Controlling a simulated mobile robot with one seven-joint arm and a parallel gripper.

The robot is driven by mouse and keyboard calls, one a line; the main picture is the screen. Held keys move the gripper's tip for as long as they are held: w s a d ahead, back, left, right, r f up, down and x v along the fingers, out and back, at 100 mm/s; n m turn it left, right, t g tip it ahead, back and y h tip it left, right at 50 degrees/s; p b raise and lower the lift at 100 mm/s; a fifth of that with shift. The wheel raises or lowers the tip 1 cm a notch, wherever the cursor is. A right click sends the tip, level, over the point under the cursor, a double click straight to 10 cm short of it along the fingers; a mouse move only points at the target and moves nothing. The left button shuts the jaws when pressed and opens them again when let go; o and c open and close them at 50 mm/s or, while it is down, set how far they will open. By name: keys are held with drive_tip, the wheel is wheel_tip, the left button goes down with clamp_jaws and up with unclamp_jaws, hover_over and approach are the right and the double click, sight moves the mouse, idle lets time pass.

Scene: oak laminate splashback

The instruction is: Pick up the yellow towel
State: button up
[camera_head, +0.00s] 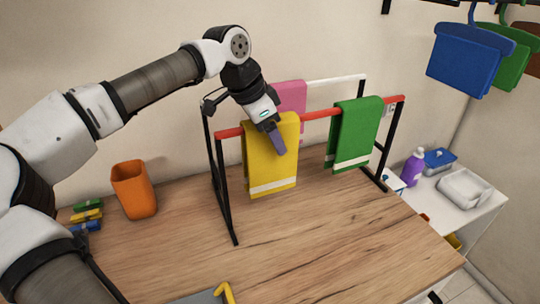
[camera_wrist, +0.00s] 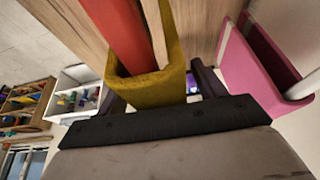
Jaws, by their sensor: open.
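The yellow towel (camera_head: 270,165) hangs folded over the red bar of a black-framed rack on the wooden table, with a white stripe near its lower edge. My gripper (camera_head: 276,138) is at the towel's top, pointing down, with one finger showing in front of the cloth. In the wrist view the yellow towel (camera_wrist: 150,88) lies between the fingers of my open gripper (camera_wrist: 160,88), draped around the red bar (camera_wrist: 120,35). I cannot tell whether the fingers touch the cloth.
A green towel (camera_head: 355,135) hangs further right on the red bar. A pink towel (camera_head: 291,95) hangs on the white bar behind. An orange bin (camera_head: 134,190) stands at left on the table (camera_head: 310,235). The table front is mostly clear.

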idle(0.3)
drive_tip(key=c, duration=1.4)
drive_tip(key=shift+r, duration=0.1)
